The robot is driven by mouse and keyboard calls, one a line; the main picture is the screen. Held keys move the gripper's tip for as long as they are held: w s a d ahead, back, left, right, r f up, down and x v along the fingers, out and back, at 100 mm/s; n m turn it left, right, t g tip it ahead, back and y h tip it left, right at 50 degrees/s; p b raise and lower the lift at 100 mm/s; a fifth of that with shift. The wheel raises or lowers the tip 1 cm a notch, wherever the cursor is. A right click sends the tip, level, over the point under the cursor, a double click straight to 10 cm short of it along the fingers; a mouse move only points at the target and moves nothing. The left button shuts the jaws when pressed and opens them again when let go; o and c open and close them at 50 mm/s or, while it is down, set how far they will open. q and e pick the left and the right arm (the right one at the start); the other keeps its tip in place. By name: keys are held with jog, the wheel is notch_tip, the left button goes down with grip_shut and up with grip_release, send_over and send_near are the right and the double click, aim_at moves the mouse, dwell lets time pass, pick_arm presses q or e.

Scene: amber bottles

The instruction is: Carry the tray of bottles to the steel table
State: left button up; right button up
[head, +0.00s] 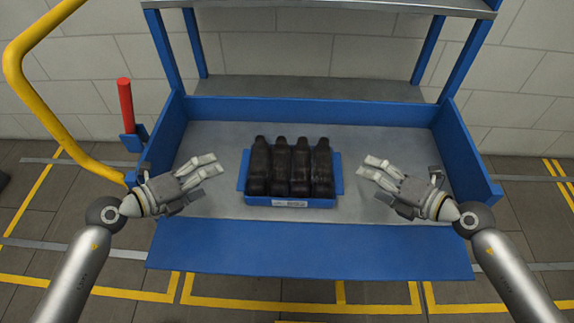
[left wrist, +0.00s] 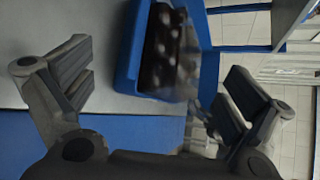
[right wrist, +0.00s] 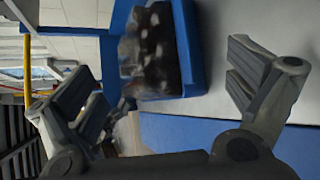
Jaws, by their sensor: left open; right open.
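A blue tray (head: 290,202) with a white label on its front holds several dark bottles (head: 291,168) standing in a block. It sits on the grey steel surface (head: 230,138) of a blue-framed workbench. My left gripper (head: 210,168) is open and empty, a short way left of the tray. My right gripper (head: 374,170) is open and empty, a short way right of it. Neither touches the tray. The tray also shows in the left wrist view (left wrist: 128,50) and in the right wrist view (right wrist: 188,50), with the bottles blurred inside it.
An upper steel shelf (head: 330,5) on blue posts hangs over the back of the bench. Blue side walls (head: 465,155) flank the surface. A yellow rail (head: 25,90) and a red handle (head: 125,100) stand at the left. The steel surface around the tray is clear.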

aim_at(243, 171)
pick_arm(q)
jog(key=x, duration=1.1)
jog(key=shift+r, duration=0.1)
pick_arm(e)
jog(key=x, duration=1)
jog(key=shift+w+a, duration=0.2)
jog(key=shift+a, duration=0.1)
pick_arm(q)
jog(key=shift+s, duration=0.1)
jog(key=c, duration=2.1)
pick_arm(e)
jog(key=shift+f, duration=0.1)
jog(key=c, duration=2.1)
pick_arm(q)
jog(key=shift+r, duration=0.25)
